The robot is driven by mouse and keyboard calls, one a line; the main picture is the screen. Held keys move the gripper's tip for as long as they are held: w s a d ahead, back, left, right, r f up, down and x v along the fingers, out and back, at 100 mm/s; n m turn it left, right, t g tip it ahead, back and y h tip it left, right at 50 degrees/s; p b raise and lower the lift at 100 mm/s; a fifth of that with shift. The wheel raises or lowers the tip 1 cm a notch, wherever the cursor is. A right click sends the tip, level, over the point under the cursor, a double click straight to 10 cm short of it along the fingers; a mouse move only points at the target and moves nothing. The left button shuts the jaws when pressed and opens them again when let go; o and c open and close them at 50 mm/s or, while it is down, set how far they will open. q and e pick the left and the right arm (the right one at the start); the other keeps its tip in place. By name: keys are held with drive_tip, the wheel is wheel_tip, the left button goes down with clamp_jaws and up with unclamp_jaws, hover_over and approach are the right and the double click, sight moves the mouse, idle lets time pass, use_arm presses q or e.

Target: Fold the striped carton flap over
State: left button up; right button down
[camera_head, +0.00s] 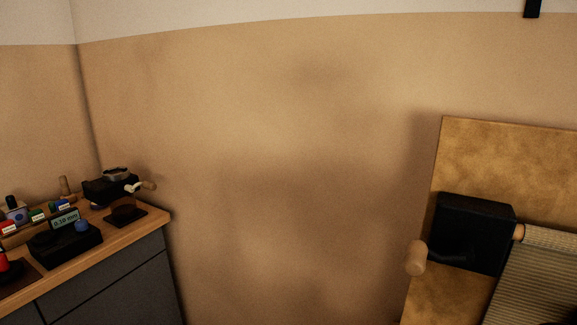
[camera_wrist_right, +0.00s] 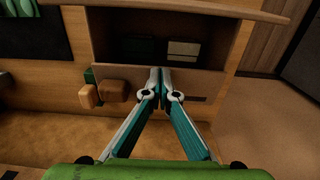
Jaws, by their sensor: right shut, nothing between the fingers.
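I cannot make out a striped carton flap in either view. In the right wrist view my right gripper (camera_wrist_right: 161,76) is shut and empty, its fingertips together in front of a wooden unit (camera_wrist_right: 200,82) with a dark open recess. In the recess are a pale box (camera_wrist_right: 183,51) crossed by a dark line and a dark green box (camera_wrist_right: 139,47); I cannot tell if either is the carton. Neither gripper shows in the head view.
Left of the gripper, a brown block (camera_wrist_right: 113,91) sticks out of the wooden unit. In the head view, a counter (camera_head: 150,222) with small devices stands left. At right, a board (camera_head: 450,165) carries a black crank box (camera_head: 475,225) and slatted roller sheet (camera_head: 540,275).

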drive_tip(key=shift+f, duration=0.3)
drive_tip(key=shift+w+r, duration=0.1)
drive_tip(key=shift+r, duration=0.45)
drive_tip(key=shift+w+d+r+p, duration=0.1)
drive_tip(key=shift+w+r+p, duration=0.05)
drive_tip(key=shift+r+p, duration=0.25)
drive_tip(key=shift+w+d+r+p, duration=0.15)
drive_tip(key=shift+r+p, duration=0.1)
drive_tip(key=shift+r, duration=0.15)
wheel_tip(320, 180, up, 6)
drive_tip(key=p, duration=0.3)
drive_tip(key=shift+p, duration=0.4)
